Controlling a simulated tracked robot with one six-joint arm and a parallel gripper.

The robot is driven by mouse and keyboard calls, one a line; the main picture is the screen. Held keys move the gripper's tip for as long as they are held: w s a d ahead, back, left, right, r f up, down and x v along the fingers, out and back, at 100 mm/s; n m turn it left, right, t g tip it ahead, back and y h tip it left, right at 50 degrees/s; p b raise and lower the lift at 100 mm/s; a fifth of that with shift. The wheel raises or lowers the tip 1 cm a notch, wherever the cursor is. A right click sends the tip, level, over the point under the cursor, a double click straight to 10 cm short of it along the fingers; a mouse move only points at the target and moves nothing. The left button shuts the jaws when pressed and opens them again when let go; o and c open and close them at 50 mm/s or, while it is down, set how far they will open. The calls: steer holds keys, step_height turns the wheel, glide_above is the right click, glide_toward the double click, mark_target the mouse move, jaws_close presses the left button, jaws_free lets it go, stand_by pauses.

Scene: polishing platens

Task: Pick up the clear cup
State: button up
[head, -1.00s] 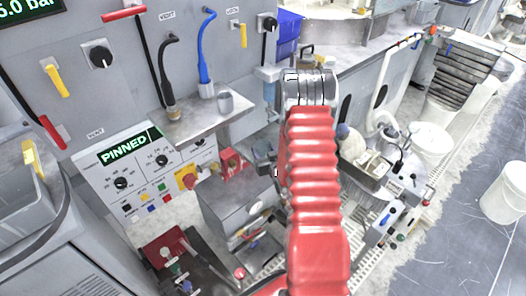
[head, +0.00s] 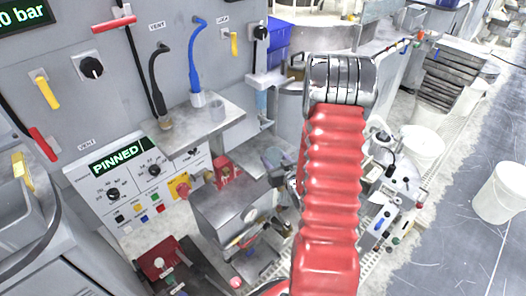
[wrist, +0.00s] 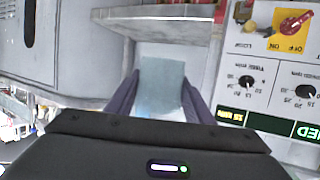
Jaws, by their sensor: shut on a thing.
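The clear cup (wrist: 160,85) shows in the wrist view as a pale bluish, see-through shape. My gripper (wrist: 159,92) is shut on it, with one dark finger against each side. The cup's end nearest the wrist is hidden by the gripper body. In the head view my red arm covers much of the work area, and I cannot make out the gripper or the held cup clearly there.
A blue bin (head: 278,42) sits behind. A white bucket (head: 498,192) stands on the floor at right.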

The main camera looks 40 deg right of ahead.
steer(key=s+d, duration=0.1)
steer(key=s, duration=0.9)
steer(key=shift+d, duration=0.2)
